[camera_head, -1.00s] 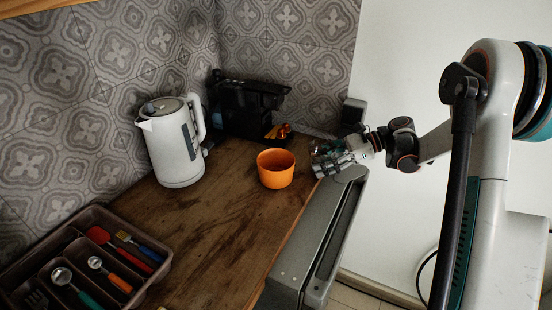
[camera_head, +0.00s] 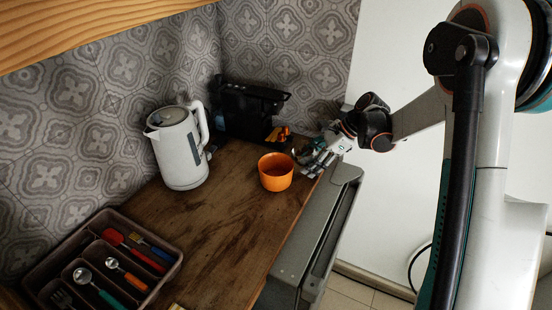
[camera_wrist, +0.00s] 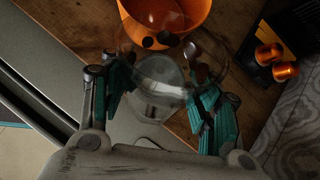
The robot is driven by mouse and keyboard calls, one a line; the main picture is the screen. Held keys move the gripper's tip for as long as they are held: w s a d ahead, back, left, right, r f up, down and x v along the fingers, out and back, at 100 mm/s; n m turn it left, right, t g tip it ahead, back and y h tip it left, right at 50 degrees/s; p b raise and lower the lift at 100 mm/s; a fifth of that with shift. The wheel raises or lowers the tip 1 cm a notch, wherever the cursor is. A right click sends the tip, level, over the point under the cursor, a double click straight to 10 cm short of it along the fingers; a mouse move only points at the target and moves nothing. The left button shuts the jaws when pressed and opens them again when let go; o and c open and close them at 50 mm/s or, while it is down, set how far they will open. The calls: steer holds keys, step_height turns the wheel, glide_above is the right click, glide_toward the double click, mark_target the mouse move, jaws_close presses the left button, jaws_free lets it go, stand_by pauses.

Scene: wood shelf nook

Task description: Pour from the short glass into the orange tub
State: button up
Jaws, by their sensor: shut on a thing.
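The orange tub (camera_head: 275,176) stands upright on the wooden counter, and its wall shows at the top of the wrist view (camera_wrist: 196,10). My gripper (camera_head: 312,160) is just right of the tub, near the counter's right edge. In the wrist view my gripper (camera_wrist: 160,95) has its teal-padded fingers on both sides of the clear short glass (camera_wrist: 160,72) and is shut on it. The glass's wide mouth is toward the tub and overlaps its rim in that view. Several dark round pieces show at the mouth. The glass's exact tilt is hard to tell.
A white kettle (camera_head: 181,158) stands left of the tub. A black machine (camera_head: 243,112) with orange capsules (camera_head: 280,134) is behind it. A cutlery tray (camera_head: 172,262) is at the front left. A grey appliance (camera_head: 310,245) borders the counter's right side. The counter's middle is clear.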

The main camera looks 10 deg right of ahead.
mark_target(297, 146)
steer(key=r+p, duration=0.1)
steer(key=a+r+h+p, duration=0.1)
steer(key=shift+r, duration=0.35)
steer(key=shift+f+h, duration=0.2)
steer(key=shift+h, duration=0.1)
steer(key=shift+a+r+h+p, duration=0.2)
steer(key=shift+r+h+p, duration=0.25)
steer(key=shift+h+p, duration=0.45)
steer(key=shift+r+h+p, duration=0.5)
steer(key=shift+h+p, duration=0.2)
steer(key=shift+p, duration=0.4)
steer(key=shift+f+h, duration=0.3)
steer(key=shift+h, duration=0.6)
steer(key=shift+a+r+n+h+p, duration=0.15)
steer(key=shift+r+n+h+p, duration=0.15)
steer(key=shift+r+h+p, duration=0.35)
stand_by(0.5)
steer(key=shift+a+r+h+p, duration=0.25)
steer(key=shift+a+h+p, duration=0.3)
steer(key=shift+a+h, duration=0.4)
stand_by(0.4)
steer(key=shift+a+r+h+b, duration=0.4)
steer(key=shift+r+h+b, duration=0.1)
steer(key=shift+h, duration=0.7)
stand_by(0.5)
